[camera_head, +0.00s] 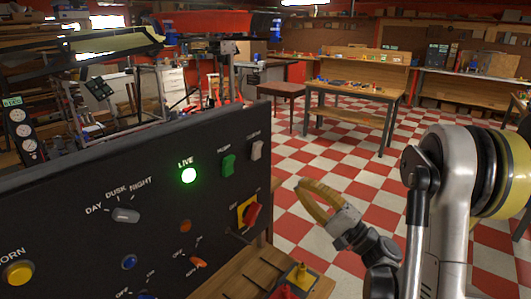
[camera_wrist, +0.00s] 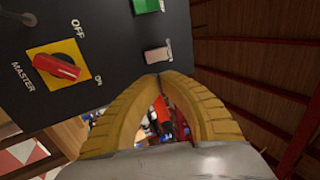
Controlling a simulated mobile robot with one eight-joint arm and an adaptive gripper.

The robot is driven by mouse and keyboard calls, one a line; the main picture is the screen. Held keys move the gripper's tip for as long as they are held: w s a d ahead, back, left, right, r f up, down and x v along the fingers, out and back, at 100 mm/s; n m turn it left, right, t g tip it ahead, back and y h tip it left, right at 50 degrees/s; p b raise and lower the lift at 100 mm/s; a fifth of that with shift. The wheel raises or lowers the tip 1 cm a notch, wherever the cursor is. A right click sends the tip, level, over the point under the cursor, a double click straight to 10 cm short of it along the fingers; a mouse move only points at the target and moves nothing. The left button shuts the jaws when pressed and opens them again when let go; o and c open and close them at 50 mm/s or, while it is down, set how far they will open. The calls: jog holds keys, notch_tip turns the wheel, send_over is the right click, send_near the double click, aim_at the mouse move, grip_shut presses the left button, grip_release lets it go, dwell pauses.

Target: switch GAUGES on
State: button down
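The black control panel (camera_head: 70,190) fills the lower left of the head view. A white rocker switch (camera_head: 256,150) sits near its right edge, right of a green rocker (camera_head: 228,164). Its label is too small to read surely, and I cannot tell which way it is set. My gripper (camera_head: 300,183) is in front of the panel's right side, its yellow fingers bowed and meeting at the tips, with nothing between them. In the wrist view the fingertips (camera_wrist: 162,75) are just below the white rocker (camera_wrist: 157,55). I cannot tell whether they touch it.
The red MASTER knob (camera_head: 252,214) sits on a yellow plate below the rockers. The green LIVE lamp (camera_head: 189,175) is lit. A DAY/DUSK/NIGHT selector (camera_head: 126,215), an orange knob (camera_head: 198,262) and a yellow HORN button (camera_head: 18,273) are on the panel. A wooden surface (camera_head: 262,270) lies below.

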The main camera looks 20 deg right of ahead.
aim_at(260, 148)
jog(key=b+x, duration=0.1)
jog(key=x, duration=1.3)
